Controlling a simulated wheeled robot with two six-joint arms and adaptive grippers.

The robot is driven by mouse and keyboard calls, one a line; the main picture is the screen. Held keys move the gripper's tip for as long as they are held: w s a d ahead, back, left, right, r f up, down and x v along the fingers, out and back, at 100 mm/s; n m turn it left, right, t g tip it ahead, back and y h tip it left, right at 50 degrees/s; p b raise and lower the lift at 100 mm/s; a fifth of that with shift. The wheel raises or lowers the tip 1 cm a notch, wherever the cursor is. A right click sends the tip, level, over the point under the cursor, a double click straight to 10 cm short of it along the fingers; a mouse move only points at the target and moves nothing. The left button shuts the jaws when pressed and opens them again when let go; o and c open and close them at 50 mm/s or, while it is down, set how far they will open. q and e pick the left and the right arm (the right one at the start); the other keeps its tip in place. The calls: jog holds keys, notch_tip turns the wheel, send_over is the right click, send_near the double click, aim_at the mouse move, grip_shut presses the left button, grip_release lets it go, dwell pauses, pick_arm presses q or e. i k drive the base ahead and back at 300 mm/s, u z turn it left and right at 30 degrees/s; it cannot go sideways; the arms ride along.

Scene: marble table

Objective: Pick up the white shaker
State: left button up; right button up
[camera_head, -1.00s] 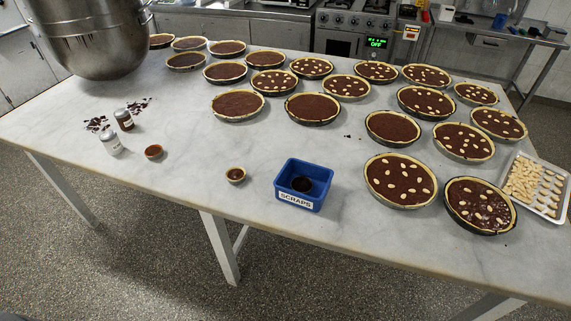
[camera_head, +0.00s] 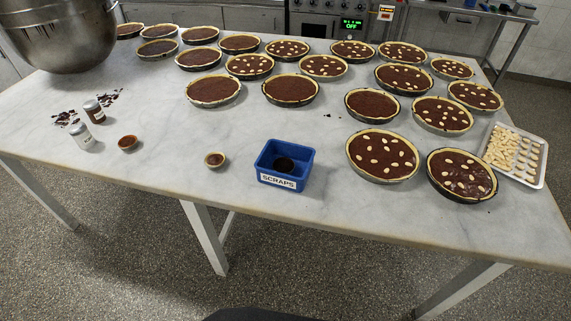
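The white shaker (camera_head: 81,135) stands upright on the left part of the marble table (camera_head: 250,131), with a grey cap and a small label. A dark brown shaker (camera_head: 95,111) with a similar cap stands just behind it, to its right. The two are close together; I cannot tell if they touch. Neither of my grippers is in view.
Dark crumbs (camera_head: 64,118) lie around the shakers. A small filled tart (camera_head: 128,143) sits to their right, then another (camera_head: 214,160) and a blue scraps bin (camera_head: 285,166). A large metal bowl (camera_head: 62,40) stands behind. Several tarts fill the back and right; a tray (camera_head: 516,155) holds almonds.

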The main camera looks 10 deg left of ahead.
aim_at(80, 133)
jog(key=u, duration=1.75)
